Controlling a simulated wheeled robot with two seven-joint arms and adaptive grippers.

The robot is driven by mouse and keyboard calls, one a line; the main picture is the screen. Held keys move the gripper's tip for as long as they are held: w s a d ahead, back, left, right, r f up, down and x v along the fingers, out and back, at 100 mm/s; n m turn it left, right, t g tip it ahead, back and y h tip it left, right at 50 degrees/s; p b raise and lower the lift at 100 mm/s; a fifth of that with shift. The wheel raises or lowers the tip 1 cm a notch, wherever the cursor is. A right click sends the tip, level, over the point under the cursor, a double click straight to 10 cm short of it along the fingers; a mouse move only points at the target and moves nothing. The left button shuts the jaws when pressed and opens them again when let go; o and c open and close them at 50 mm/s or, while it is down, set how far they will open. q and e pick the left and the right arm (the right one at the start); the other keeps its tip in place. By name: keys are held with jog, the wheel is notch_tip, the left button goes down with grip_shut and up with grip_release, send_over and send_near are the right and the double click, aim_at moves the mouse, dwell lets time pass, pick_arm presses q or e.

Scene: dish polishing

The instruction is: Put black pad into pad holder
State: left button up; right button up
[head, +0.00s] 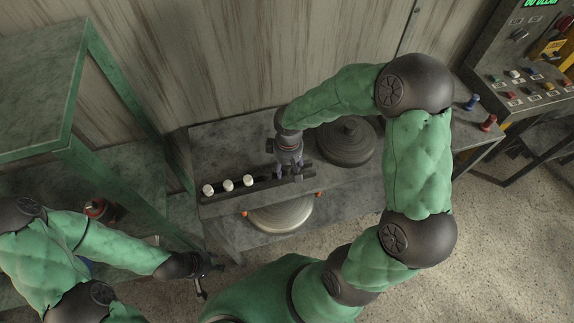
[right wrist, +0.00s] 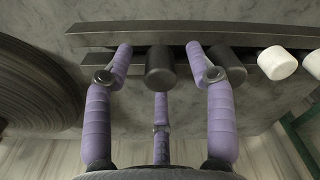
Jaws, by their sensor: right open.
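The pad holder (head: 222,201) is a pair of dark rails on the grey table; its rails also show in the right wrist view (right wrist: 110,35). A black pad (right wrist: 160,68) sits at the rails between the fingers of my right gripper (right wrist: 160,62). The fingers are spread, with gaps on both sides of the pad. A second dark pad (right wrist: 231,68) is partly hidden by the right-hand finger. In the head view my right gripper (head: 288,170) is over the holder's right part and hides the pad between its fingers. My left gripper (head: 202,284) hangs low, away from the holder.
White pads (head: 228,185) stand in the holder's left part. A round dark ridged disc (head: 345,145) lies behind and right of the holder. A metal disc (head: 280,217) is at the table's front. A green-framed table (head: 40,80) is left; a control panel (head: 530,80) is far right.

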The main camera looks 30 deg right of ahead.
notch_tip(320, 180, up, 12)
dwell(0.5)
jog(key=shift+s+d, duration=0.1)
